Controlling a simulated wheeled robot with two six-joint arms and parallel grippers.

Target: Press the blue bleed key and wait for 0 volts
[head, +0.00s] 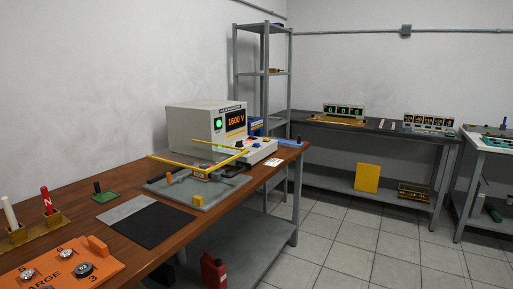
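A light grey charger unit (190,122) stands toward the far end of the wooden bench. Its orange display (236,120) reads 1600 V, and a round green light (218,124) is lit beside it. A white control panel (262,153) juts out at its front with small coloured keys. The keys are too small for me to tell for sure which is the blue bleed key. Neither of my grippers shows in this view.
A grey fixture plate (212,192) with yellow bars lies in front of the unit. Tiled floor (330,225) is open to the right.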

